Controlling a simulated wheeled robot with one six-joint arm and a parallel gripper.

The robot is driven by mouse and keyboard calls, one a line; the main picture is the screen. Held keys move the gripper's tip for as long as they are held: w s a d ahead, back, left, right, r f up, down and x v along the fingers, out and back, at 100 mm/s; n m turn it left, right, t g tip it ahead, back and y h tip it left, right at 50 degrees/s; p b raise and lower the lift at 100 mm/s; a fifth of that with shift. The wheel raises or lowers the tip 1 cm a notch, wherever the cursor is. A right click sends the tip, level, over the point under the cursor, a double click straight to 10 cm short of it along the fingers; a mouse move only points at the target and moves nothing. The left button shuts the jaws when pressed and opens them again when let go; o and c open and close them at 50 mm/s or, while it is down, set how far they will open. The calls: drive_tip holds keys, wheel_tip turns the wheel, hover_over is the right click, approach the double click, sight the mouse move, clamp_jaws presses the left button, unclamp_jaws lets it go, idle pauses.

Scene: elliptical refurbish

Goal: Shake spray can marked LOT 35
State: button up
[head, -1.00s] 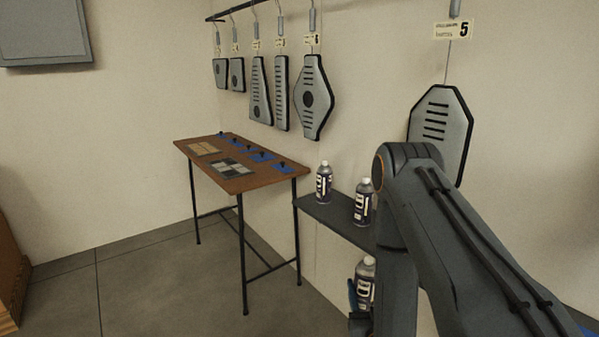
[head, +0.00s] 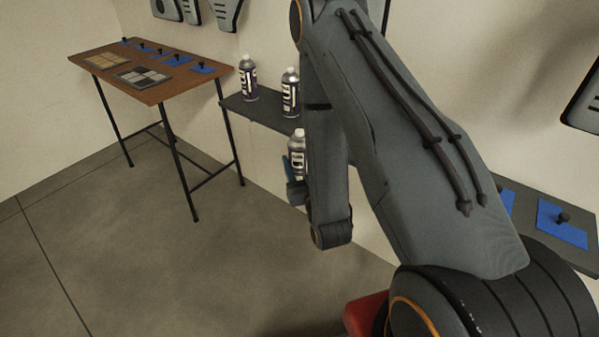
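A spray can (head: 297,152) with a white top and a dark label with white lettering is upright in front of the shelf and below its top. Two similar cans, one on the left (head: 249,80) and one on the right (head: 290,95), stand upright on the dark shelf (head: 258,112). The lot numbers are too small to read.
A brown table (head: 150,88) with blue pads and black knobs stands at the back left. Another shelf with blue pads (head: 562,222) is at the right. Grey panels (head: 225,12) hang on the wall. The floor (head: 120,240) at the left is clear.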

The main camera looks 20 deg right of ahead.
sight(300, 173)
wheel_tip(300, 173, down, 5)
drive_tip(key=shift+r, duration=3.95)
drive_tip(key=shift+f, duration=3.8)
drive_tip(key=shift+r, duration=0.15)
